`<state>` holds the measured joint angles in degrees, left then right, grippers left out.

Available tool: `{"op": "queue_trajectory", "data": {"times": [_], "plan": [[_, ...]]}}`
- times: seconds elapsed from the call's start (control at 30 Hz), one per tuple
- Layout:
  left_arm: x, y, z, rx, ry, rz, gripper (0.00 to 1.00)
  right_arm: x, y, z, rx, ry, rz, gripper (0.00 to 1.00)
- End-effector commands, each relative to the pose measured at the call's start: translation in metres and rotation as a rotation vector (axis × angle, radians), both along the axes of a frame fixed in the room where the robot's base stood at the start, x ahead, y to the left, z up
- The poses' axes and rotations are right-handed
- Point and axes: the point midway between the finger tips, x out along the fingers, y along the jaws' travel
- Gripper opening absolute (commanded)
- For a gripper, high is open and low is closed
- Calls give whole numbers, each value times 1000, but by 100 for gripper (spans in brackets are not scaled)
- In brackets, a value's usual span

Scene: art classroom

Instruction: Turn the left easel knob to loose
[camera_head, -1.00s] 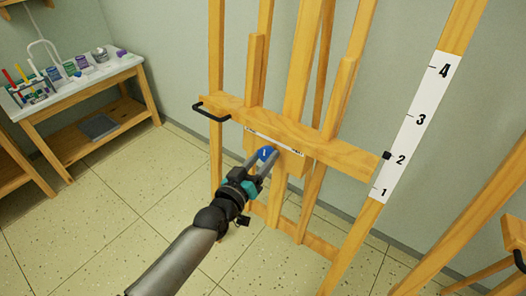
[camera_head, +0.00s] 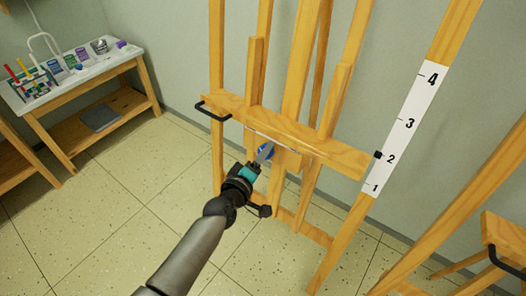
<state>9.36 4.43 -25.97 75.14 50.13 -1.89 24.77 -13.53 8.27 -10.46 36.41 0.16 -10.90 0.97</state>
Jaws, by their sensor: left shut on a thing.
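A white strip with black numbers (camera_head: 408,125) runs up the easel's right post. A black pointer (camera_head: 378,155) at the crossbar's right end is by the 2. My right gripper is not in view.
A black handle (camera_head: 213,112) sticks out at the crossbar's left end. A second easel (camera_head: 505,236) stands at the right edge. A low table (camera_head: 118,66) with paint jars and brushes is at the upper left. The tiled floor (camera_head: 110,225) is clear at lower left.

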Motion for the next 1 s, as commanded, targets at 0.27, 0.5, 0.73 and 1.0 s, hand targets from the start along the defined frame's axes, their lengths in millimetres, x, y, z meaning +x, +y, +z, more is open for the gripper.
{"op": "queue_trajectory", "data": {"times": [0.27,0.5,0.73,1.0], "plan": [[0,0,1,-64,45,15,0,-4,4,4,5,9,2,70],[0,0,1,-75,53,17,0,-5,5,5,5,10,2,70],[0,0,1,-75,52,16,0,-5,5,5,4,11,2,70],[0,0,1,-74,51,16,80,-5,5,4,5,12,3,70]]}}
